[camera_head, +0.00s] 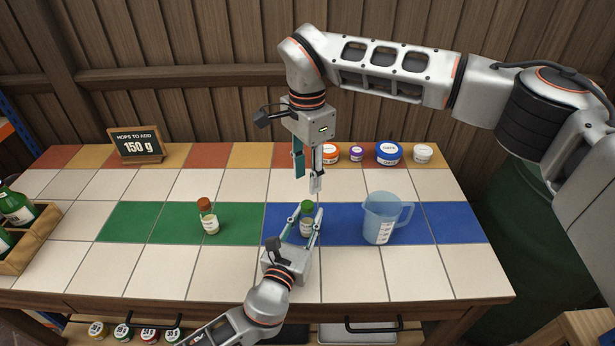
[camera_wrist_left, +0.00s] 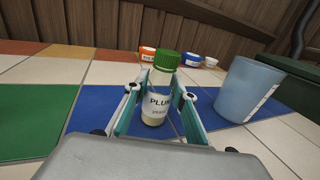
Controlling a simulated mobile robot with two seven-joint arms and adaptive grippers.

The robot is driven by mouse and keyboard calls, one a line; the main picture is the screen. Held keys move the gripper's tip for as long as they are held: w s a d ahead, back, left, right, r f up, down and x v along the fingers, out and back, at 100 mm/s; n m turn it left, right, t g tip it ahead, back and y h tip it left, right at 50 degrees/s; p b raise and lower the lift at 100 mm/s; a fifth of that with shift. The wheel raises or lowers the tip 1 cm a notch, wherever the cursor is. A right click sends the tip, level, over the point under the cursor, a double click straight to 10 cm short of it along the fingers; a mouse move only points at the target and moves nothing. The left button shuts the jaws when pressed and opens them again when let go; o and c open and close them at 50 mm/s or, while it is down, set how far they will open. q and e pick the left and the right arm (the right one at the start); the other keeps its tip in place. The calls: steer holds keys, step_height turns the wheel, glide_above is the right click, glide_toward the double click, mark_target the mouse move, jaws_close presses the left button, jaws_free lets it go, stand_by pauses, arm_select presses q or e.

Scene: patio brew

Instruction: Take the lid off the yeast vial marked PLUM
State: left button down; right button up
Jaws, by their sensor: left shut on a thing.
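The PLUM yeast vial (camera_head: 306,226) stands upright on a blue tile, with its green lid (camera_head: 307,206) on top. In the left wrist view its label reads PLUM on the vial (camera_wrist_left: 156,103), and the ribbed green lid (camera_wrist_left: 167,61) sits on it. My left gripper (camera_head: 305,228) is shut around the vial's body from the front, one finger on each side, below the lid. My right gripper (camera_head: 308,180) points down above and behind the vial, its fingers apart with nothing between them. It is clear of the lid.
A second vial with an orange-brown lid (camera_head: 209,217) stands on the green tiles to the left. A blue measuring jug (camera_head: 380,220) stands close on the right. Several tubs, including a blue-lidded one (camera_head: 389,153), line the back. A bottle crate (camera_head: 30,240) is far left.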

mark_target(307, 204)
steer(key=m, duration=1.4)
steer(key=shift+m, duration=0.3)
steer(key=m, duration=1.2)
steer(key=shift+m, duration=0.4)
steer(key=m, duration=1)
steer(key=shift+m, duration=0.4)
steer(key=m, duration=0.8)
steer(key=shift+m, duration=0.4)
steer(key=shift+f, duration=4)
